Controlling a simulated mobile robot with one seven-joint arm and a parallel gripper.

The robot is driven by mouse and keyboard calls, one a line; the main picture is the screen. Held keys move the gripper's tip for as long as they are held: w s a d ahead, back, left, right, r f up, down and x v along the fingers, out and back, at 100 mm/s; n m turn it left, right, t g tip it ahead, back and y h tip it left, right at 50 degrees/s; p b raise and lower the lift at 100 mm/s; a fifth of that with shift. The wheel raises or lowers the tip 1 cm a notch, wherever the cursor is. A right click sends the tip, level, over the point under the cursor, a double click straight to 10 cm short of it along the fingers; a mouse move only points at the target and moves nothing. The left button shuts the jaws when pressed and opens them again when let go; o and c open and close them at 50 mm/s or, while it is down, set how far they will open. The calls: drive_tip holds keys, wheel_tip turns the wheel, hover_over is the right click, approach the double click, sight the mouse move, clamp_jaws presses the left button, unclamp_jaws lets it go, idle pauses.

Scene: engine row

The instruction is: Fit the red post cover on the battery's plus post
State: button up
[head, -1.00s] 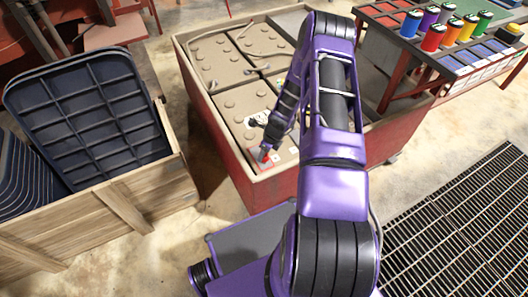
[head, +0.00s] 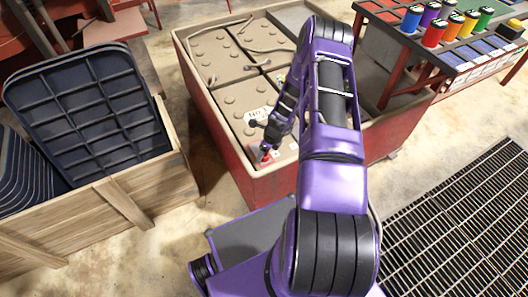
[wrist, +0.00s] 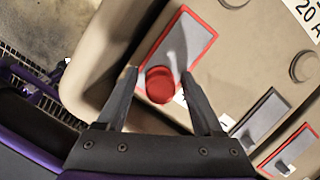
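The red post cover (wrist: 160,84) is a short round cap in the wrist view. It lies between my gripper's fingertips (wrist: 160,76), with a gap showing on each side. My gripper is open around it. The cap overlaps the lower end of a grey, red-bordered plate (wrist: 186,40) on the tan battery top (wrist: 235,65). The cap hides what is under it, so I cannot tell whether it sits on the post. In the head view my gripper (head: 267,152) is at the battery's (head: 243,100) near corner, with red showing beside it.
The batteries stand in a red-sided crate (head: 225,140). Another red-bordered plate (wrist: 288,150) and a dark-bordered plate (wrist: 262,117) are at right in the wrist view. A wooden crate (head: 100,215) is at left. A table with coloured cans (head: 434,32) is at back right.

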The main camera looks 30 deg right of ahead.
drive_tip(key=shift+o, duration=0.7)
drive_tip(key=p+v, duration=0.3)
drive_tip(key=v, duration=1.4)
drive_tip(key=shift+r, duration=0.15)
drive_tip(key=shift+s, duration=0.1)
